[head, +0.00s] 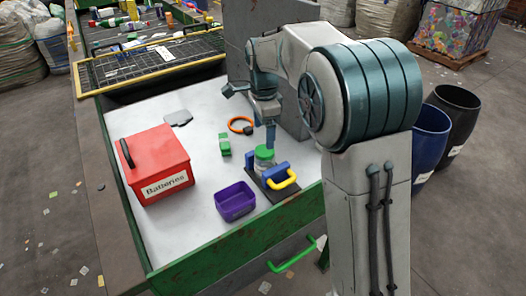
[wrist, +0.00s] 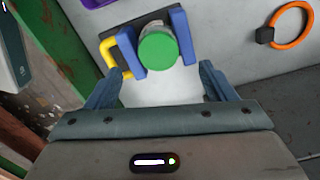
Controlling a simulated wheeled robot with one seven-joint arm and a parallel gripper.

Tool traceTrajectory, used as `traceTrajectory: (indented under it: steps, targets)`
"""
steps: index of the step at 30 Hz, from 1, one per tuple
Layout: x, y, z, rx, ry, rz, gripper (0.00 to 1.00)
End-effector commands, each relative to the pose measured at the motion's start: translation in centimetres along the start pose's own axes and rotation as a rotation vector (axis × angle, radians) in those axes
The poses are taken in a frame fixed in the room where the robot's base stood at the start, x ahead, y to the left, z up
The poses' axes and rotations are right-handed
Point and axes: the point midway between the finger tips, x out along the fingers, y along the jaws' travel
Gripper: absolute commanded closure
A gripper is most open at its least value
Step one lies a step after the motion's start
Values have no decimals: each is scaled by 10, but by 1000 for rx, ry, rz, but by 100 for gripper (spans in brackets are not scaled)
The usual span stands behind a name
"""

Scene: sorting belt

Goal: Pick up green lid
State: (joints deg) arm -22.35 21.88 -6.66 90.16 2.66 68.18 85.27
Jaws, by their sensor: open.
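The green lid (head: 265,152) sits on a clear jar (head: 263,163) on the table. In the wrist view the round green lid (wrist: 158,50) tops the jar, which stands between two blue uprights (wrist: 183,36) on a dark base. A yellow handle (head: 284,181) is at the front of this holder, and it also shows in the wrist view (wrist: 108,52). My gripper (wrist: 163,82) is open and empty, its fingers apart and short of the lid in the picture.
A red Batteries box (head: 158,168) stands at the left of the table. A purple bin (head: 236,202) is near the front edge. A green block (head: 224,147) and an orange ring (head: 240,125) lie behind the jar. The white table top (head: 190,215) is bare front left.

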Motion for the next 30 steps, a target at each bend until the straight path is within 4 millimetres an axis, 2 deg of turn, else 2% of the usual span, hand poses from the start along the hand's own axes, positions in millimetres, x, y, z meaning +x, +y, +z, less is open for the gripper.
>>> traceTrajectory:
  steps: [5,15,23,24,28,29,30]
  targets:
    - [12,1,0,1,0,1,23]
    - [56,3,2,2,0,1,23]
    - [59,2,3,-1,0,-1,23]
    - [59,2,3,-1,0,-1,28]
    - [59,2,3,-1,0,-1,64]
    - [59,2,3,-1,0,-1,70]
    - [59,2,3,-1,0,-1,70]
